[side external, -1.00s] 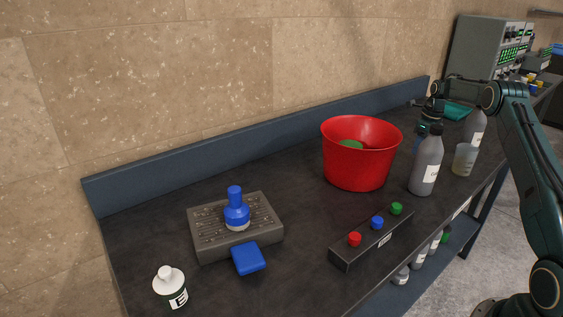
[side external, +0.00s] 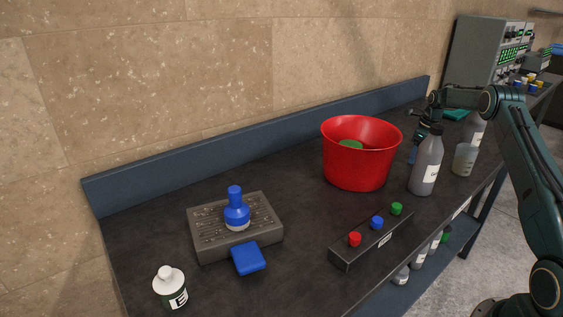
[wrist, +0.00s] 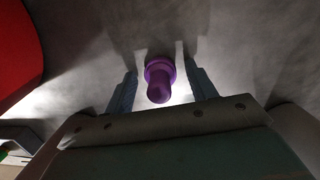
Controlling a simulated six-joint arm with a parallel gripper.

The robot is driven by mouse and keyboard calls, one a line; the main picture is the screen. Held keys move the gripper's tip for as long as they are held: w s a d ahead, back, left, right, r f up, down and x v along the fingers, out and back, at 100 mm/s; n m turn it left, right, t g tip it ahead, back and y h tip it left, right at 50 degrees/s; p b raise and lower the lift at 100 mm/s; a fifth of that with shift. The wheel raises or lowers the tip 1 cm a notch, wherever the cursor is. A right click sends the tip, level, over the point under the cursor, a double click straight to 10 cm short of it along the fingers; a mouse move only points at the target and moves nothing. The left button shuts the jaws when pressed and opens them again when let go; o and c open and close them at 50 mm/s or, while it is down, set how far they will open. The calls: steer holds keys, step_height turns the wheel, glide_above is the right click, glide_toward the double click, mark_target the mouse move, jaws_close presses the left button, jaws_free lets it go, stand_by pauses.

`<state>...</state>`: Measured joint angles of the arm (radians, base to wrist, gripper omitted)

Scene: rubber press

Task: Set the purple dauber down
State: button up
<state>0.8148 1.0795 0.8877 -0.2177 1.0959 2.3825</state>
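The purple dauber (wrist: 160,78) shows in the wrist view, its narrow end toward the camera and its wider part near the grey worktop. My gripper (wrist: 158,80) has one finger on each side of it, with a visible gap on both sides, so it looks open around the dauber. In the side external view my gripper (side external: 416,145) is low over the bench, between the red bucket and a grey bottle, partly hidden by that bottle. I cannot make out the dauber in that view.
The red bucket (side external: 357,165) is just left of my gripper; the grey bottle (side external: 426,165) stands in front. A clear beaker (side external: 464,160) is to the right. A button box (side external: 372,240), a grey block with a blue bottle (side external: 236,212) and a blue pad (side external: 248,259) are farther left.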

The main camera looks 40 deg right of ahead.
steer(key=shift+r, duration=0.1)
step_height(320, 180, up, 12)
steer(key=s, duration=0.1)
steer(key=shift+s, duration=0.25)
stand_by(0.5)
steer(key=shift+d, duration=0.1)
stand_by(0.4)
